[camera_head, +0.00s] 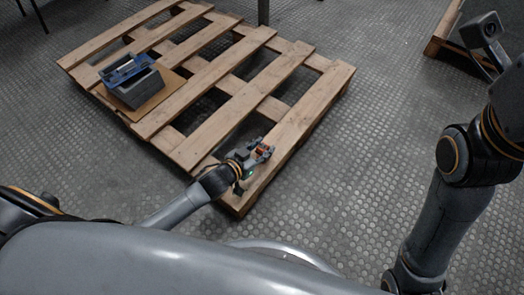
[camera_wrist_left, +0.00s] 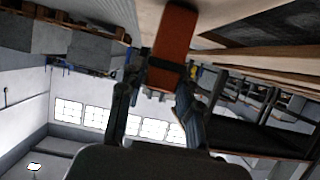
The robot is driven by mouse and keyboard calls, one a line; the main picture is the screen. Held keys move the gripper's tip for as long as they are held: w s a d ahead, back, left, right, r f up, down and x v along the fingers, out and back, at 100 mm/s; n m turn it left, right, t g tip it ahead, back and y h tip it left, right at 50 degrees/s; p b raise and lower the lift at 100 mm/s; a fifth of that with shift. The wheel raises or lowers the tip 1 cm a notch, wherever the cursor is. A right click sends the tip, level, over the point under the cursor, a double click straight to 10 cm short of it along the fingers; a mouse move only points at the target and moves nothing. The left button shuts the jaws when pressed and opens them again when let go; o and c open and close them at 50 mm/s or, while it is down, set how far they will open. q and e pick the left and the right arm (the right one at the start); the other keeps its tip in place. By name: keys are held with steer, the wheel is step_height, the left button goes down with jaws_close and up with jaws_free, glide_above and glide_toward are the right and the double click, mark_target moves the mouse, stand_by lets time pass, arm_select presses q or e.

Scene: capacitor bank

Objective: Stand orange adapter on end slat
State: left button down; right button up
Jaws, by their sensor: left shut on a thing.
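The orange adapter (camera_head: 263,151) is a small block over the near part of the end slat (camera_head: 309,107), the pallet's right-hand board. My left gripper (camera_head: 259,153) is shut on it. In the left wrist view the adapter (camera_wrist_left: 175,45) is an orange-brown block between the two fingers of my gripper (camera_wrist_left: 158,90), its far end against pale wood at the top. I cannot tell whether it touches the slat. The fingers hide part of the adapter. My right arm shows at the right of the head view, but its gripper is not in view.
The wooden pallet (camera_head: 213,75) has open gaps between its slats. A grey box (camera_head: 137,89) with a blue item (camera_head: 125,69) on top stands on a brown sheet (camera_head: 160,100) at the pallet's left. Another pallet (camera_head: 443,32) is at upper right. The patterned floor between is clear.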

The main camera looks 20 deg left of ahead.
stand_by(0.3)
arm_select(q)
steer(key=c, duration=0.9)
jaws_free()
steer(key=shift+f, duration=0.15)
steer(key=shift+c, duration=0.2)
